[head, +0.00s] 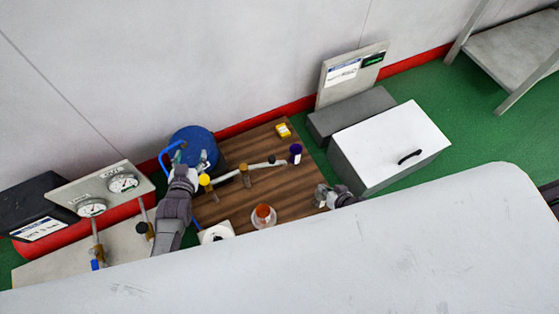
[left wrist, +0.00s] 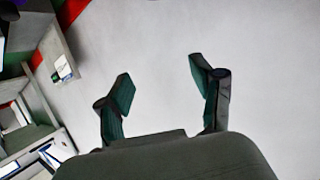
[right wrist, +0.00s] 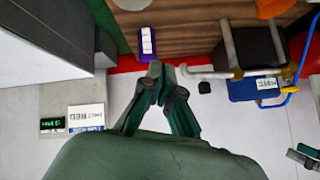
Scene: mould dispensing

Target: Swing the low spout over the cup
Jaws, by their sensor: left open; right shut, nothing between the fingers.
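The low spout (head: 259,165) is a pale pipe above the wooden bench, running right from brass fittings and ending near a purple object. Its pale pipe (right wrist: 212,73) also shows in the right wrist view. The orange cup (head: 263,211) stands on a white round base near the bench's front, below the pipe in the picture. My right gripper (head: 321,194) is shut and empty at the bench's right edge, right of the cup; its fingertips (right wrist: 164,74) appear beside the pipe's end, contact unclear. My left gripper (head: 181,172) is open near the blue handle; its fingers (left wrist: 158,78) hold nothing.
A blue drum (head: 193,145) stands at the bench's back left, and the purple object (head: 295,150) at its right. A yellow block (head: 283,130) lies at the back. Gauges (head: 123,183) stand left; a white box (head: 392,147) stands right.

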